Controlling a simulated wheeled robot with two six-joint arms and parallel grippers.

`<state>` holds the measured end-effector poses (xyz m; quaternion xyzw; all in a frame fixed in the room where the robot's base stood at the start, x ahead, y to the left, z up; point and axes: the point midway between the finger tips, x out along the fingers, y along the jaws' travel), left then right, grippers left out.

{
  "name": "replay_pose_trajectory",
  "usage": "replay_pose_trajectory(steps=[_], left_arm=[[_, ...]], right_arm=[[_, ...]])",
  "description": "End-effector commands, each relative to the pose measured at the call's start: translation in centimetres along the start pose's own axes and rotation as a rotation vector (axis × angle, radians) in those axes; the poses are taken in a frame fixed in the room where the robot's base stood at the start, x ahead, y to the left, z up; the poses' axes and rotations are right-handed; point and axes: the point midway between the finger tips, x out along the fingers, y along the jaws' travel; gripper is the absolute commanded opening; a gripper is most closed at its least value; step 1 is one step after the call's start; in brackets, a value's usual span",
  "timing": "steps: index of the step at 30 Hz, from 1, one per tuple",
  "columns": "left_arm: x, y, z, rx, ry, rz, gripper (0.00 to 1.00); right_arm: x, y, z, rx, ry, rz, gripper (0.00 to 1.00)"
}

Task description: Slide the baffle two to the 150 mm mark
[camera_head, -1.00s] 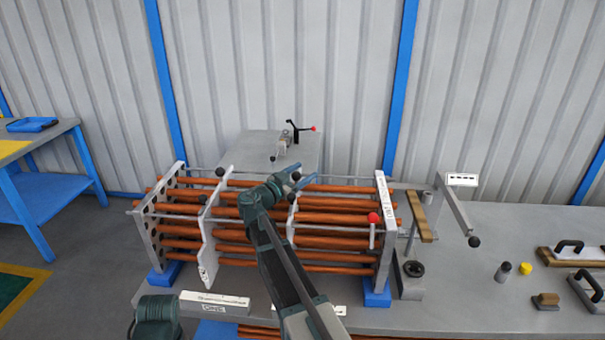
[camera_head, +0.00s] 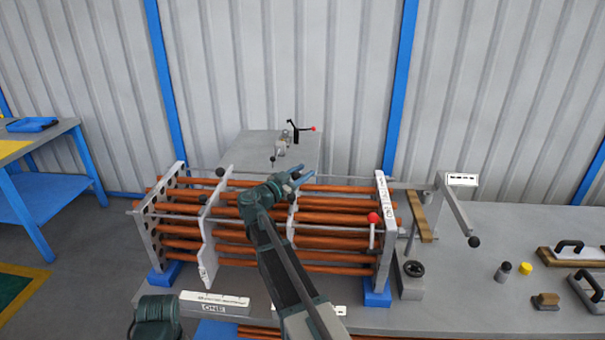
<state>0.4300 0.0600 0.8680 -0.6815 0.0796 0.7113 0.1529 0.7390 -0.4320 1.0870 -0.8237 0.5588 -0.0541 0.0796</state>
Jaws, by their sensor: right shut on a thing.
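A frame of copper-coloured tubes runs between a left end plate (camera_head: 150,238) and a right end plate (camera_head: 384,240). Two pale upright plates cross the tubes. One, with black knobs, stands left of centre (camera_head: 206,250). The other, which I take as baffle two (camera_head: 291,225), stands near the middle, partly covered by my arm. My right gripper (camera_head: 299,177) is at the top of this middle plate, its blue fingers shut on its top part, probably a knob. The grip point is hidden by the gripper. The mark scale cannot be read. My left gripper is not in view.
A red-knobbed lever (camera_head: 373,218) stands before the right end. A crank arm with a black knob (camera_head: 473,241) and a handwheel (camera_head: 414,268) are right of the frame. A label block (camera_head: 215,300) lies in front. Handled tools (camera_head: 570,257) lie far right.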

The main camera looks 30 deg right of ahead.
Motion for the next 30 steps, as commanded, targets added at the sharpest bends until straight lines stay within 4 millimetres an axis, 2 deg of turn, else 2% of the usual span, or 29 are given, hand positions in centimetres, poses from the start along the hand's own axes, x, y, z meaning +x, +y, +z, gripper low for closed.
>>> replay_pose_trajectory(steps=[26, 30], left_arm=[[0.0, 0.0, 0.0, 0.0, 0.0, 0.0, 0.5], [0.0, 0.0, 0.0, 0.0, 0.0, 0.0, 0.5]], right_arm=[[-0.1, 0.0, 0.0, 0.001, -0.001, 0.0, 0.0], [0.5, 1.0, -0.2, 0.001, -0.001, 0.002, 0.0]])
